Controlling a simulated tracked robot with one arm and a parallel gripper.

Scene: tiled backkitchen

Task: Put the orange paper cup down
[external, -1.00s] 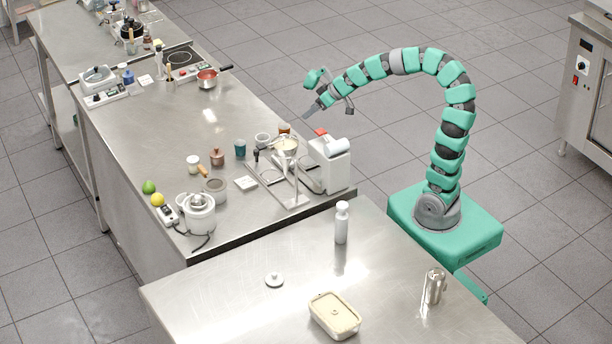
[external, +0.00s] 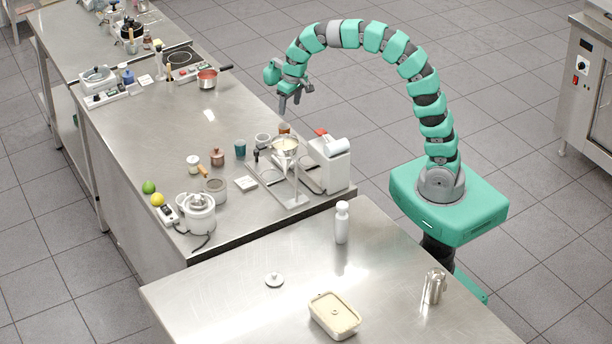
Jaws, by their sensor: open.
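My gripper (external: 290,103) is open and points down above the right edge of the long steel counter, behind the pour-over stand. I see nothing between its fingers. No orange paper cup shows clearly. A small amber-brown cup-like thing (external: 284,128) stands on the counter just below my gripper, partly hidden by the funnel. A small orange-red thing (external: 320,132) shows behind the white machine, mostly hidden. I cannot tell whether either of them is the paper cup.
The pour-over stand (external: 294,190) and white machine (external: 330,165) crowd this counter end. A teal cup (external: 240,149) and several jars stand to the left. A red saucepan (external: 207,79) sits farther back. The counter between (external: 165,120) is mostly clear. A white bottle (external: 342,222) stands on the front table.

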